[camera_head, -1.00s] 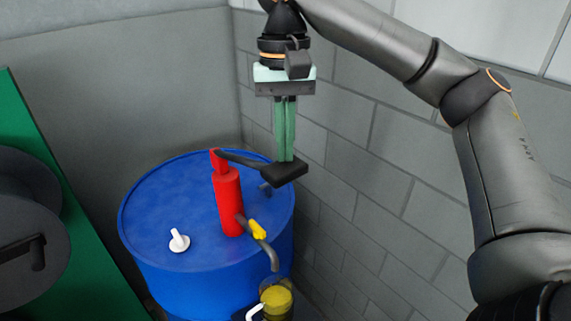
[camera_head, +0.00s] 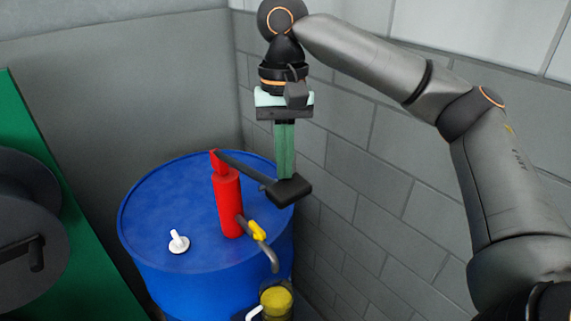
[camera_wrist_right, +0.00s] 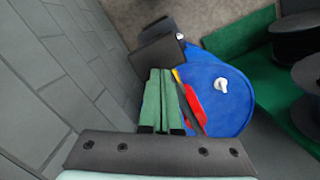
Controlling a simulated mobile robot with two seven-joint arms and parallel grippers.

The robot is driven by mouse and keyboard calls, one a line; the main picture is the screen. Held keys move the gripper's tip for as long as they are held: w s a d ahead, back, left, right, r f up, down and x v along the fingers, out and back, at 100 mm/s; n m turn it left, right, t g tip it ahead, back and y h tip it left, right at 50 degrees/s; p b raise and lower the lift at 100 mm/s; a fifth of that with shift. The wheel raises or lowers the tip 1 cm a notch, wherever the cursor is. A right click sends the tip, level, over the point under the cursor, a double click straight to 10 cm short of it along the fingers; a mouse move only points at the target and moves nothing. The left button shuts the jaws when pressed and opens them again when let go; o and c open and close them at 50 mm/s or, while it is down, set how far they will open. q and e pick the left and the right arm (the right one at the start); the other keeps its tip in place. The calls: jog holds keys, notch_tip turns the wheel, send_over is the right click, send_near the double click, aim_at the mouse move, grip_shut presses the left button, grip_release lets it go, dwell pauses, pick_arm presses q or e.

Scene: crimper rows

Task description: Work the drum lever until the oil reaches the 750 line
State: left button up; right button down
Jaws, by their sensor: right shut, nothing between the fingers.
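A red hand pump (camera_head: 228,200) stands upright on the blue drum (camera_head: 165,205). Its black lever (camera_head: 245,168) slopes down to the right from the pump top and ends in a wide black pad (camera_head: 289,190). My right gripper (camera_head: 287,176) points down with its green fingers together and empty, the tips at the top of the pad. In the right wrist view the fingers (camera_wrist_right: 160,85) reach to the pad (camera_wrist_right: 158,55). A jug (camera_head: 275,300) with yellow oil sits under the spout, cut by the lower edge; its lines are not readable. My left gripper is not in view.
A yellow valve handle (camera_head: 257,230) sits on the grey spout (camera_head: 270,256). A white cap (camera_head: 179,241) is on the drum top. A dark reel on a green panel (camera_head: 65,150) stands at the left. A grey block wall (camera_head: 370,180) rises close at the right.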

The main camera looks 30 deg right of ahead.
jog(key=shift+w+d+r, duration=0.2)
jog(key=shift+w+d, duration=0.15)
jog(key=shift+w, duration=0.25)
jog(key=shift+w+d+r, duration=0.15)
jog(key=shift+w+d, duration=0.15)
jog(key=shift+w, duration=0.3)
jog(key=shift+r, duration=0.1)
notch_tip(320, 180, up, 12)
jog(key=w, duration=0.1)
jog(key=shift+d+r, duration=0.2)
jog(key=shift+d, duration=0.1)
jog(key=shift+f, duration=0.1)
dwell(1.2)
